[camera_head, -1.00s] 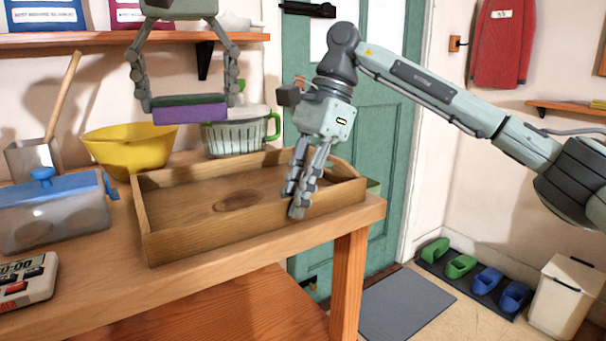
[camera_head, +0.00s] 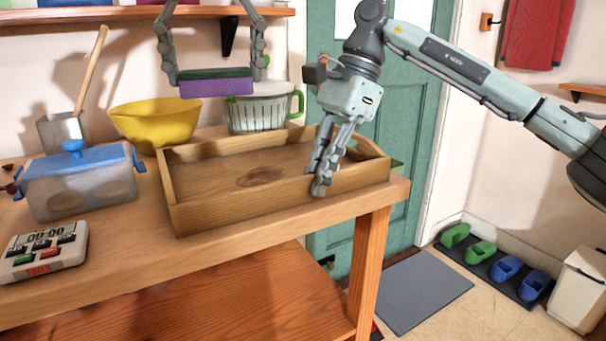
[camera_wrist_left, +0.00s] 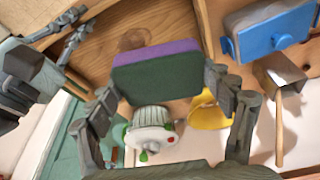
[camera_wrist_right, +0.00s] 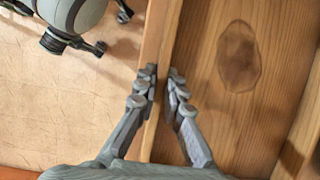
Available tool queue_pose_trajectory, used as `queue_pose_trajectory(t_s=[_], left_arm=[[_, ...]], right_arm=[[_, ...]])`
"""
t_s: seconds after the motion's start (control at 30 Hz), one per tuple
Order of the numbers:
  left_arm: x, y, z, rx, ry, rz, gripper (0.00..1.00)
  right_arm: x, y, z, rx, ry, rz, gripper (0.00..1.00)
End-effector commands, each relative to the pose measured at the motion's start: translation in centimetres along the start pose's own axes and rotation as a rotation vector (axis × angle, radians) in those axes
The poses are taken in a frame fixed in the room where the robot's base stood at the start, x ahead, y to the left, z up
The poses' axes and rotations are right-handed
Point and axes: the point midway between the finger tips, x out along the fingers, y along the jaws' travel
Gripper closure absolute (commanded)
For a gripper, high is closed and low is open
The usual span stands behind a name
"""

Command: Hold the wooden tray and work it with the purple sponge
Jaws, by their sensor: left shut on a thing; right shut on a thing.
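The wooden tray (camera_head: 200,207) sits on the workbench with a dark oval stain (camera_head: 262,176) on its floor. My right gripper (camera_head: 320,188) is shut on the tray's front wall near its right end; the right wrist view shows its fingers (camera_wrist_right: 161,88) on both sides of that wall. My left gripper (camera_head: 215,82) is shut on the purple sponge (camera_head: 216,88) and holds it in the air above the tray's back side. The sponge has a dark green layer, which faces the camera in the left wrist view (camera_wrist_left: 158,78).
A yellow bowl (camera_head: 160,124) and a green-handled strainer pot (camera_head: 262,112) stand behind the tray. A blue-lidded box (camera_head: 78,186), a timer (camera_head: 44,250) and a metal container (camera_head: 62,132) with a wooden stick are left of it. The bench's right edge lies close to the tray.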

Motion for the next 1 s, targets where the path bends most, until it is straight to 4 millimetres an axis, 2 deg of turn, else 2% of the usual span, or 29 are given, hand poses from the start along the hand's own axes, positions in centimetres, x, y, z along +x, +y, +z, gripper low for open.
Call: queue_pose_trajectory(t_s=[0.13, 0.23, 0.5, 0.7, 1.0], left_arm=[[0.1, 0.1, -0.1, 0.009, -0.002, 0.003, 0.43], [1.0, 1.1, -0.5, 0.074, -0.012, 0.022, 0.43], [5.9, 6.7, -2.7, 0.484, -0.026, 0.152, 0.43], [8.6, 9.4, -3.7, 0.702, -0.005, 0.217, 0.43], [10.7, 9.9, -3.5, 0.753, 0.004, 0.230, 0.43]], right_arm=[[-0.1, 0.0, 0.0, 0.000, 0.000, -0.002, 1.00], [-0.1, 0.0, 0.0, 0.000, 0.000, -0.002, 1.00], [-0.1, 0.0, 0.1, -0.001, -0.001, -0.002, 1.00], [-0.1, 0.0, 0.1, 0.000, -0.001, -0.002, 1.00], [-0.1, 0.0, 0.1, 0.000, -0.001, -0.002, 1.00]])
